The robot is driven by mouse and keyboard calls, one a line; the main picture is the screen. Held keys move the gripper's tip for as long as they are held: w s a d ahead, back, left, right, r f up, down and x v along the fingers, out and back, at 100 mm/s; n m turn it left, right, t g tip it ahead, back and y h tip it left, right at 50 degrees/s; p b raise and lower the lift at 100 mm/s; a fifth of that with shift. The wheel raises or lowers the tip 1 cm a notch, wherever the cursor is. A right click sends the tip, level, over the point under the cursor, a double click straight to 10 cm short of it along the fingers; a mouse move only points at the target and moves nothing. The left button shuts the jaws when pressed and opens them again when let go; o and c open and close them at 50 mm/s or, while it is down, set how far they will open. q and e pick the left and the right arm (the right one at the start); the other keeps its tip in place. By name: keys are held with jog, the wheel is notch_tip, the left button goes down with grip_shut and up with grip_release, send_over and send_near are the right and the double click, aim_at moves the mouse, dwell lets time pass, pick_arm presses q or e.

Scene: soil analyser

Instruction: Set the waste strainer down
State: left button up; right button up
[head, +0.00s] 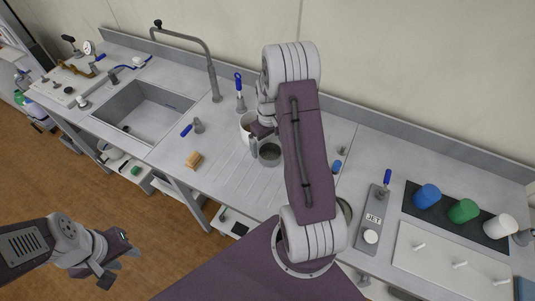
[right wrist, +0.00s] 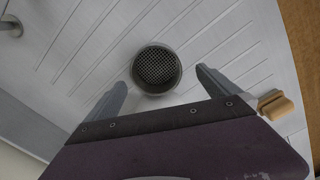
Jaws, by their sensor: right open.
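The waste strainer (right wrist: 157,69), a round grey cup with a dark mesh bottom, stands on the ribbed steel drainboard (right wrist: 75,50). In the head view the strainer (head: 270,154) shows beside my right arm. My right gripper (right wrist: 162,79) is open, with one finger on each side of the strainer's near part and a gap to it on both sides. In the head view my right gripper (head: 262,146) is partly hidden by its own arm. My left gripper (head: 120,267) is open and empty, low over the floor at the left.
A tan block (head: 193,160) and a blue-handled tool (head: 196,126) lie to the left. The sink (head: 140,112) is further left. A JET switch plate (head: 372,218) and coloured cups (head: 463,210) are at right.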

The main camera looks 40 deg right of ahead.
aim_at(269, 156)
jog(key=shift+d+f, duration=0.15)
jog(key=shift+d, duration=0.05)
notch_tip(269, 156, down, 5)
jog(key=shift+w+d+r+p, duration=0.1)
jog(key=shift+d+p, duration=0.05)
jog(key=shift+p, duration=0.55)
pick_arm(q)
jog(key=shift+d+r, duration=0.3)
jog(key=shift+r, duration=0.5)
pick_arm(e)
jog(key=shift+f, duration=0.25)
